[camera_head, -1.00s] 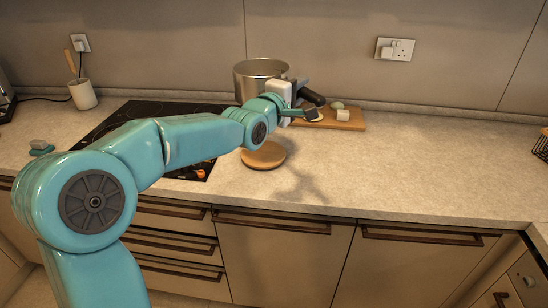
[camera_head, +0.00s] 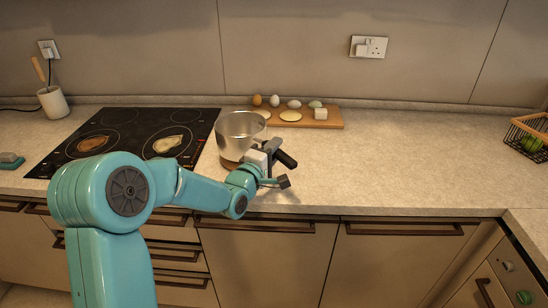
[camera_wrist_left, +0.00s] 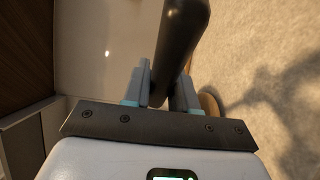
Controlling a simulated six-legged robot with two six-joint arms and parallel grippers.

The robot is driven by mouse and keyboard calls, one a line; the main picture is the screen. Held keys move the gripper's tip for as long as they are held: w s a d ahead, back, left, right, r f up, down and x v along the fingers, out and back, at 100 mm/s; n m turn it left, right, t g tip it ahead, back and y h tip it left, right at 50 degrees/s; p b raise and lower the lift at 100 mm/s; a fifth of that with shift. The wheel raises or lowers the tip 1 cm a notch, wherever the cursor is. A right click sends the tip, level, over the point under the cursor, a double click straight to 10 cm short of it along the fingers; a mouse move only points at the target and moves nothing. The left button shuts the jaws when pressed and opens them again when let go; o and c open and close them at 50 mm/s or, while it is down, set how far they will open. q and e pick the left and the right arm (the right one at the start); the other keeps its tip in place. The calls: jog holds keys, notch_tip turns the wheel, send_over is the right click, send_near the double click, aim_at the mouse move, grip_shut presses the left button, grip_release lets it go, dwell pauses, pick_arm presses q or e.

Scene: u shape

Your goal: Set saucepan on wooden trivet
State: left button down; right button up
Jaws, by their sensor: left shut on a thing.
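The silver saucepan (camera_head: 240,130) is upright at the right edge of the hob, over the round wooden trivet (camera_head: 228,164). Only the trivet's near left edge shows in the head view; the pan and my arm hide the rest. I cannot tell whether the pan's base touches it. My left gripper (camera_head: 272,166) is shut on the pan's black handle (camera_head: 286,159). In the left wrist view the dark handle (camera_wrist_left: 182,45) runs between the two fingers, and a sliver of the trivet (camera_wrist_left: 209,104) shows beside them. My right gripper is not in view.
The black hob (camera_head: 95,130) lies to the left. Behind the pan is a wooden board (camera_head: 335,122) with several eggs, round flat pieces and a white block. A wire basket (camera_head: 525,135) stands at far right. The counter between is clear.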

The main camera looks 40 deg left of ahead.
pick_arm(q)
notch_tip(320, 180, down, 3)
jog(key=shift+r, duration=0.15)
jog(key=c, duration=0.9)
grip_release()
jog(key=shift+w, duration=0.1)
